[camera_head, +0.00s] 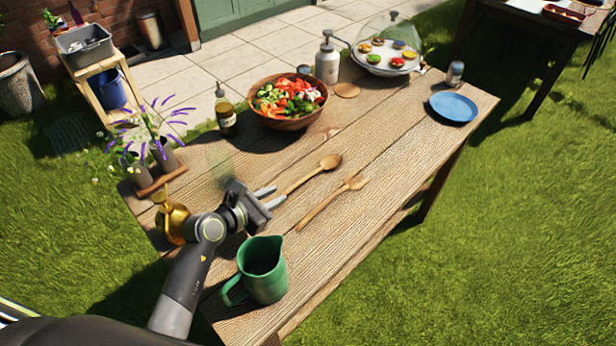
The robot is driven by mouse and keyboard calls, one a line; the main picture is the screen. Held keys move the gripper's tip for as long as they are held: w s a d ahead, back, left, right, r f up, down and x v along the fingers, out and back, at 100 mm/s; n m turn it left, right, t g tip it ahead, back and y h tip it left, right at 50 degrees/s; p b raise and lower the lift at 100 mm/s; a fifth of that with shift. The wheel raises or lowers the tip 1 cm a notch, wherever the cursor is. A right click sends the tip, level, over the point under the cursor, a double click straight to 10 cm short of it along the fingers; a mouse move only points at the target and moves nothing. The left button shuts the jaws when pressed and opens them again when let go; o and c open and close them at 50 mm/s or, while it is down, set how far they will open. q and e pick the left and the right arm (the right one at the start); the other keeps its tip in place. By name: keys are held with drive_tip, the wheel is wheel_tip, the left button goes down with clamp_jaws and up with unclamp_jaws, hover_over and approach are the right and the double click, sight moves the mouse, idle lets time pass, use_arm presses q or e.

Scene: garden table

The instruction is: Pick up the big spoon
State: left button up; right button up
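A wooden spoon (314,171) with a wide bowl lies on the wooden table (400,137), its handle pointing toward my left gripper. A second wooden utensil (333,200) lies beside it, nearer the front edge; its head may be a fork or a slotted spoon. My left gripper (272,196) is open, its two fingers apart and pointing right at the handle end of the wide spoon. I cannot tell whether the fingers touch or straddle the handle. My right gripper is not in view.
A green pitcher (264,272) stands just in front of my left gripper. A brass vessel (172,216) is behind the arm. A salad bowl (288,112), a bottle (226,112) and a domed tray (385,67) stand farther back. A blue plate (454,106) is at right.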

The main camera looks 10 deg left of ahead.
sight(287, 192)
use_arm(q)
drive_tip(key=shift+f+x, duration=0.15)
drive_tip(key=shift+x, duration=1.4)
drive_tip(key=shift+f+x, duration=0.15)
drive_tip(key=shift+x, duration=1.4)
drive_tip(key=shift+s, duration=0.1)
drive_tip(key=shift+c, duration=0.4)
drive_tip(key=shift+a, duration=0.1)
clamp_jaws()
